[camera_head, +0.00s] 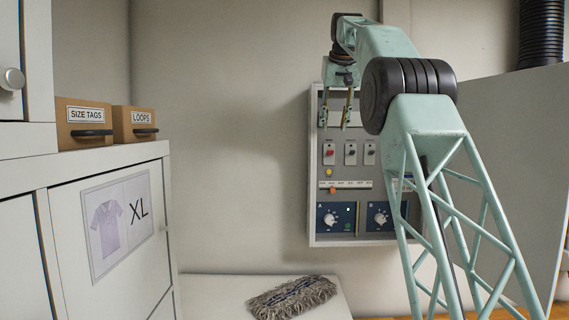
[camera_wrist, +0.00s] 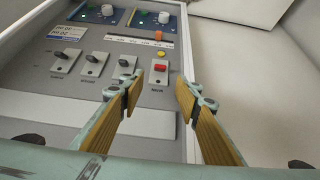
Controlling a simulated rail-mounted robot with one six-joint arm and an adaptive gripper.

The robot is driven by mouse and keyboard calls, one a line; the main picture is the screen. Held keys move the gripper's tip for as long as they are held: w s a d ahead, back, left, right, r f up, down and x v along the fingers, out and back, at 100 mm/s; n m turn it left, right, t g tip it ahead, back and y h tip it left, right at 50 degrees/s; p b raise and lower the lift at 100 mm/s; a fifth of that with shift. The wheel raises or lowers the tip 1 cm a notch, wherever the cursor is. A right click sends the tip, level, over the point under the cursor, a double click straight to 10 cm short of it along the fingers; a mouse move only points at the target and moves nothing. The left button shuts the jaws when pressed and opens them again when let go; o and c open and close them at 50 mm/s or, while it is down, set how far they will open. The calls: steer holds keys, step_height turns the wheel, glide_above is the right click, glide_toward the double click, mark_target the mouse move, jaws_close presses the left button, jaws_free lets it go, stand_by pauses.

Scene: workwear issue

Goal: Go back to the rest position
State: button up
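My gripper (camera_head: 336,119) hangs at the end of my pale green arm, in front of the upper part of the grey control panel (camera_head: 316,210). Its two fingers point down and stand apart. In the wrist view my gripper (camera_wrist: 160,92) is open, with nothing between its yellow-brown finger pads. The panel fills much of that view, and a red switch (camera_wrist: 160,68) shows beyond the gap between the fingertips. In the head view the red switch (camera_head: 329,149) sits below the fingers. Whether the fingers touch the panel cannot be told.
The panel has dark-handled switches (camera_head: 350,149), a slider (camera_head: 333,190) and two dials (camera_head: 329,219). A grey mop head (camera_head: 292,297) lies on a white surface below. Boxes (camera_head: 84,124) stand on a white cabinet (camera_head: 60,250) at left. The wall between cabinet and panel is clear.

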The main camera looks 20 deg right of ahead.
steer(key=s+a+f+n+b, duration=0.1)
steer(key=s+a+f+b, duration=0.4)
steer(key=s, duration=0.5)
steer(key=s+a+f+g+y+b, duration=0.1)
steer(key=s+a+f+b, duration=0.2)
steer(key=s+a+f, duration=0.65)
steer(key=s+a+f+n+b, duration=0.1)
steer(key=s+a+f+b, duration=0.35)
steer(key=s, duration=0.75)
steer(key=s+a+f+b, duration=0.3)
steer(key=s+f, duration=0.9)
steer(key=s, duration=0.1)
steer(key=s+a+f+g+b, duration=0.1)
steer(key=s+a+f+b, duration=0.2)
steer(key=s+f, duration=1)
steer(key=s+a+f+n+b, duration=0.1)
steer(key=s+a+f+b, duration=0.2)
steer(key=s+f, duration=0.9)
steer(key=shift+s+f+y+b, duration=0.35)
steer(key=shift+s+y+b, duration=0.05)
steer(key=shift+s, duration=0.15)
